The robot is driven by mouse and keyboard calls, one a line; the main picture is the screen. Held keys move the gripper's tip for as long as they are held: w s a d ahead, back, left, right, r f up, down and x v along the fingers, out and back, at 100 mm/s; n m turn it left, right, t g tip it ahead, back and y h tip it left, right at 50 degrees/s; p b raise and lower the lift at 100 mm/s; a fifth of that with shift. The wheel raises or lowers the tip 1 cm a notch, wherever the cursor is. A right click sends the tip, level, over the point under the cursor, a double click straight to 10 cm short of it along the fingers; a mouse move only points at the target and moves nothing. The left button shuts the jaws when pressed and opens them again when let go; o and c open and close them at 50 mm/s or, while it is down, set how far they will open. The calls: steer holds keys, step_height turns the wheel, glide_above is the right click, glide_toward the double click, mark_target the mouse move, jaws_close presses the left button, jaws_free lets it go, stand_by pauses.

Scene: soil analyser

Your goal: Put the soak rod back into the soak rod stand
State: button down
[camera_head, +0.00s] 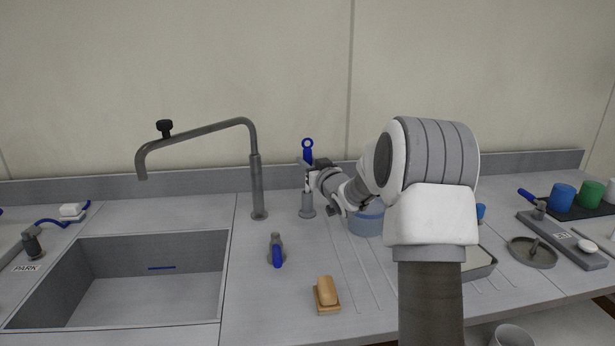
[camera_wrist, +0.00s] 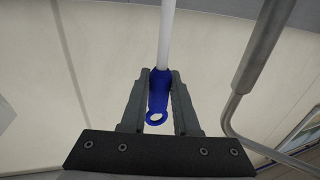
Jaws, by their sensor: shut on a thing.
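The soak rod has a blue handle (camera_head: 307,152) with a ring at its top and a white shaft. In the wrist view the blue handle (camera_wrist: 158,92) sits between the two fingers of my gripper (camera_wrist: 160,78), and the white shaft runs away from it. In the head view my gripper (camera_head: 306,164) is shut on the handle and holds the rod upright, ring up. The grey soak rod stand (camera_head: 307,207) is directly below the rod in that view. The shaft's lower end meets the stand's top in the picture; I cannot tell whether it is inside.
A tall grey faucet (camera_head: 257,185) stands left of the stand, beside the sink (camera_head: 150,297). A blue-handled tap (camera_head: 276,250) and a brush (camera_head: 326,292) are in front. A blue-tinted tub (camera_head: 366,220) is close on the right, partly behind my arm.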

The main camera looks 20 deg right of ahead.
steer(key=shift+f, duration=1.5)
steer(key=shift+f+b, duration=0.15)
steer(key=shift+b, duration=0.2)
steer(key=c, duration=0.7)
jaws_free()
steer(key=shift+o, duration=0.2)
steer(key=shift+r, duration=0.2)
steer(key=s+p, duration=0.1)
steer(key=s, duration=1.1)
steer(key=shift+d, duration=0.35)
